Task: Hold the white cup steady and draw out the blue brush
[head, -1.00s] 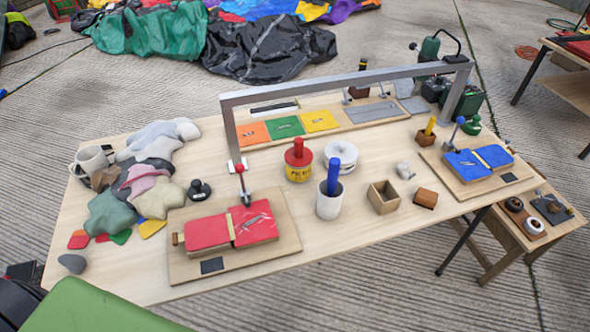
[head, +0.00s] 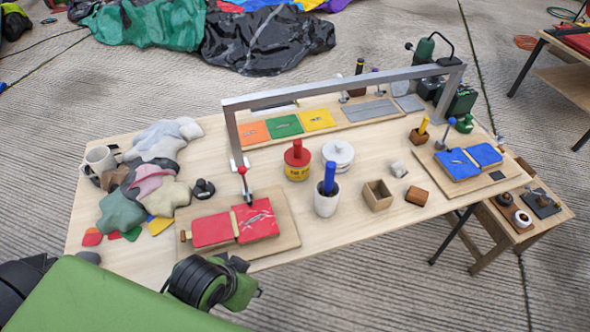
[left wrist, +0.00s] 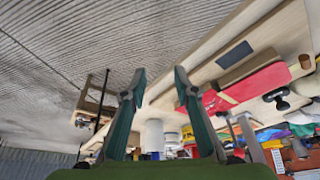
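The white cup (head: 326,204) stands upright on the wooden table, right of the red clamped panel. The blue brush (head: 330,177) stands in it with its thick blue handle upward; its lower end is hidden inside. In the left wrist view, my left gripper (left wrist: 160,73) is open and empty, its two fingers apart. A white cylinder that looks like the cup (left wrist: 153,135) shows between the fingers, farther off. In the head view, my left arm reaches in at the table's front edge, short of the cup; its fingers cannot be made out there. My right gripper is not in view.
A yellow pot with a red handle (head: 297,163) and a white lidded tin (head: 338,155) stand close behind the cup. A wooden box (head: 377,196) is to its right. The red panel on its board (head: 234,224) lies left. A metal frame (head: 345,88) spans behind.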

